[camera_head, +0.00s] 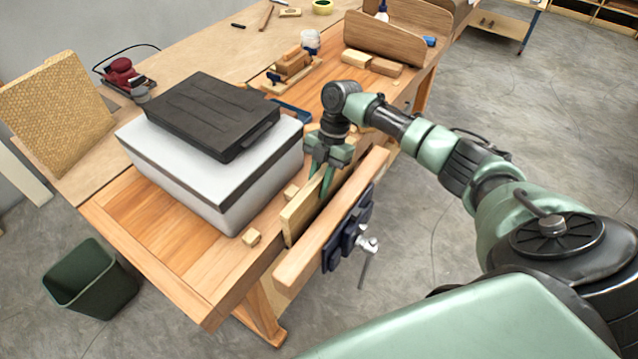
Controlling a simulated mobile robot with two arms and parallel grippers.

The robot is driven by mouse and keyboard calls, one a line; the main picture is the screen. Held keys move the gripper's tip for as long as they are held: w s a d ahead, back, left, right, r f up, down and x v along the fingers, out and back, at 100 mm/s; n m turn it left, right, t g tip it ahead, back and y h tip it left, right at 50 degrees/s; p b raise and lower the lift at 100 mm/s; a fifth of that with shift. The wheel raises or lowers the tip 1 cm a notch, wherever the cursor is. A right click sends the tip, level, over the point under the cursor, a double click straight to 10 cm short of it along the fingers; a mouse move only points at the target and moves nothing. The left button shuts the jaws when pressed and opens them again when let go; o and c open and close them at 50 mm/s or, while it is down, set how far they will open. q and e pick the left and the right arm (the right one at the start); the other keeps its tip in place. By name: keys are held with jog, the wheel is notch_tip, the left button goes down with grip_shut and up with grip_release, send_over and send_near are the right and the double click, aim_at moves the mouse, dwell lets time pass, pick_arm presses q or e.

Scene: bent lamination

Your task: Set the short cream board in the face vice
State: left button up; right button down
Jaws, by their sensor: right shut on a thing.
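The short cream board (301,216) stands on edge along the bench's front edge, behind the wooden front jaw (312,242) of the face vice. The vice's dark metal body (347,232) and its handle (366,262) show on the outer side of the jaw. My right gripper (324,184) points down from above and is shut on the board near its far part. The board's lower part is hidden by the jaw. My left gripper is not in view.
A white box (215,182) with a black case (212,112) on top stands on the workbench (140,208), left of my right gripper. A curved wooden form (398,38) stands behind. A dark green bin (92,280) is on the floor.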

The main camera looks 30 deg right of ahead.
jog(key=shift+f+b, duration=0.6)
jog(key=shift+f, duration=0.35)
dwell(0.6)
jog(key=c, duration=1.2)
grip_release()
jog(key=shift+o, duration=0.2)
jog(key=o, duration=0.4)
jog(key=shift+s, duration=0.1)
